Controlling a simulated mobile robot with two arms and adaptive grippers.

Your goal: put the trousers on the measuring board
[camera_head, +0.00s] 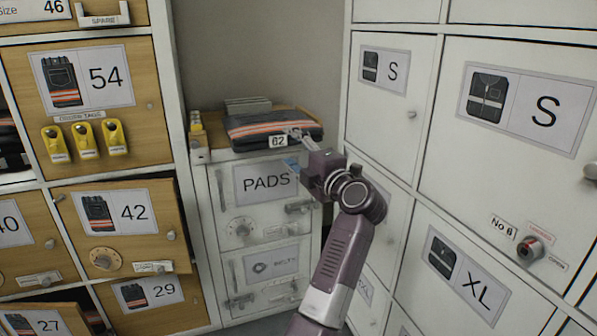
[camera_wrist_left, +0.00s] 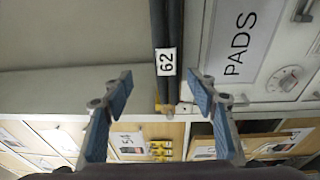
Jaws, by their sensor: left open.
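In the left wrist view, the dark edge of the trousers (camera_wrist_left: 167,25) and the tag (camera_wrist_left: 166,61) lie between the two blue-padded fingers (camera_wrist_left: 160,88), apart from both. I cannot make out the measuring board for certain; a wooden surface (camera_head: 214,137) shows beside and under the trousers.
White lockers marked S (camera_head: 544,112) and XL (camera_head: 480,290) stand close on the right. Wooden lockers (camera_head: 130,215) with yellow tags (camera_head: 86,139) stand on the left. A grey stack (camera_head: 247,106) lies behind the trousers. The lower-left wooden door (camera_head: 50,318) seems ajar.

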